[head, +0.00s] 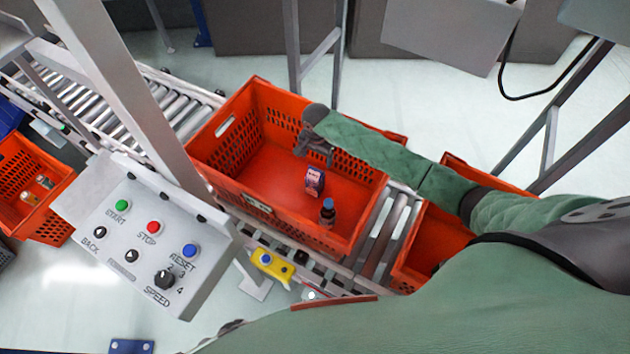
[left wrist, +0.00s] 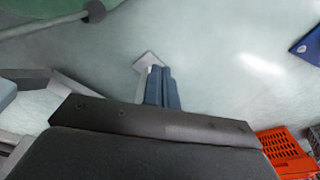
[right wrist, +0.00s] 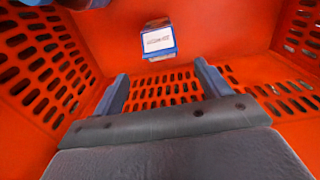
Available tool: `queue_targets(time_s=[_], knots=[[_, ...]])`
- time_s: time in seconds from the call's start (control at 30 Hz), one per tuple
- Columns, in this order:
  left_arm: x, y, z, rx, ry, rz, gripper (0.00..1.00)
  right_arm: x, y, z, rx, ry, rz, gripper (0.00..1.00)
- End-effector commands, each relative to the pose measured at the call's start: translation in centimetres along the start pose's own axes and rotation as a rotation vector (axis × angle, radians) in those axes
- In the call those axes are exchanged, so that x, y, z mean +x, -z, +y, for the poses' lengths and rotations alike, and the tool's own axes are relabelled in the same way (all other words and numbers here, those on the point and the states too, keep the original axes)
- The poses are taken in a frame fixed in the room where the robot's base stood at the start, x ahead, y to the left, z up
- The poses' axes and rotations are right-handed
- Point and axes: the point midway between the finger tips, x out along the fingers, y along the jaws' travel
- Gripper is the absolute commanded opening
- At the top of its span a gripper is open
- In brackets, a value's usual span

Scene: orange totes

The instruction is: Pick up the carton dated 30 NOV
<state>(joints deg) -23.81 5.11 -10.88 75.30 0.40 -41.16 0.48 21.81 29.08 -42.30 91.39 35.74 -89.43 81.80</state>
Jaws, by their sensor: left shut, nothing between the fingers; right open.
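A small carton (head: 315,181), blue, red and white, stands in the orange tote (head: 222,177) on the conveyor. In the right wrist view the carton (right wrist: 158,41) shows a white face with blue edges; its print is too small to read as a date. My right gripper (head: 318,157) is inside the tote, just beyond the carton in the head view. In the right wrist view its fingers (right wrist: 161,76) are apart, with nothing between them and the carton ahead of them. My left gripper (left wrist: 162,72) is shut and empty above the floor, away from the tote.
A dark bottle (head: 327,212) with a blue label stands beside the carton. Perforated tote walls surround my right gripper. More orange totes stand right (head: 430,240) and far left (head: 28,190). A control panel (head: 150,240) and metal post (head: 125,95) stand left of the tote.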

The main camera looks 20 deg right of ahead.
Motion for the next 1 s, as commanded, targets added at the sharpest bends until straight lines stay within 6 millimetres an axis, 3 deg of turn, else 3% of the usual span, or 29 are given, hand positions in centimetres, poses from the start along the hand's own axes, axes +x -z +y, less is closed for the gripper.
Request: queue_targets(time_s=[0.37,0.8,1.0], knots=[[1.4,-1.3,-0.6,0.006,0.008,0.009,0.0,2.7,-0.2,-0.1,0.001,-0.001,0.0,0.76],[3.9,-4.6,-1.9,0.019,0.02,0.027,0.0,7.0,-0.5,-0.2,0.001,-0.002,0.0,0.76],[4.2,-4.9,-1.9,0.019,0.021,0.028,0.0,7.6,-0.5,-0.2,0.0,-0.001,0.0,0.76]])
